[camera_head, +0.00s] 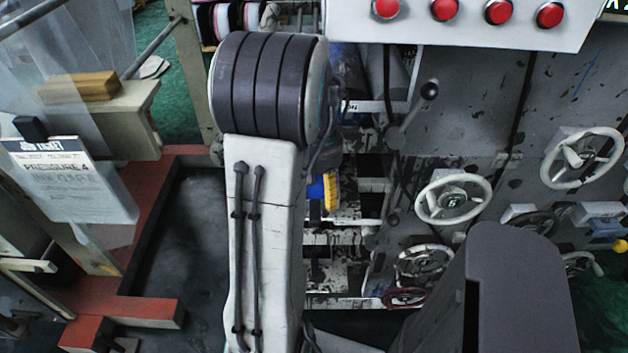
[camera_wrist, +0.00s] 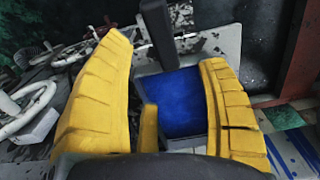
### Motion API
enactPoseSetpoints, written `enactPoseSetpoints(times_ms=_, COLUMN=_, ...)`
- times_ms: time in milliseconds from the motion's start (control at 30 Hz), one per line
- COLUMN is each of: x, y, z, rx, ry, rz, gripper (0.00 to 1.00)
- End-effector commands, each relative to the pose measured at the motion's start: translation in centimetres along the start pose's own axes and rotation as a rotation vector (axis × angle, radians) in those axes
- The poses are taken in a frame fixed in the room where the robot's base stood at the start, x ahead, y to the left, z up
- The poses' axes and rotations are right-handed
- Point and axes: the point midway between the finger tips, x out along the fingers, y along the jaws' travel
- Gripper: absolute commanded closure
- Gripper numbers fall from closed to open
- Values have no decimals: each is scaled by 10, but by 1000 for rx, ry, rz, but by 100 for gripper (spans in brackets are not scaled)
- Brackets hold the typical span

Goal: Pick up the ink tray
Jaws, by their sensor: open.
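The ink tray (camera_wrist: 184,100) shows in the wrist view as a grey tray with a deep blue inside. It sits between and beyond my two yellow fingers. My gripper (camera_wrist: 165,50) is open, with the left finger on the left of the tray and the right finger overlapping its right side. I cannot tell whether either finger touches it. In the head view, part of a yellow finger (camera_head: 331,190) shows beside my arm, with a small blue patch next to it. My arm hides most of the gripper and tray there.
A grey press panel with handwheels (camera_head: 453,198) stands on the right, under a box of red buttons (camera_head: 498,11). A lever (camera_head: 412,108) sticks out near the middle. A red-brown ledge (camera_head: 150,230) and a paper job ticket (camera_head: 65,178) are on the left.

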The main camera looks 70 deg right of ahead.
Motion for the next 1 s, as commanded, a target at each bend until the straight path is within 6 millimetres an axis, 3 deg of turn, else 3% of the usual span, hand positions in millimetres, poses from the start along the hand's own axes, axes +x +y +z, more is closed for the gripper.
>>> enactPoseSetpoints(times_ms=600, x=59, y=-2, z=-1, rx=-1, ry=-2, rz=0, gripper=33)
enactPoseSetpoints(times_ms=1000, x=65, y=-2, z=-2, rx=-1, ry=0, rz=0, gripper=33)
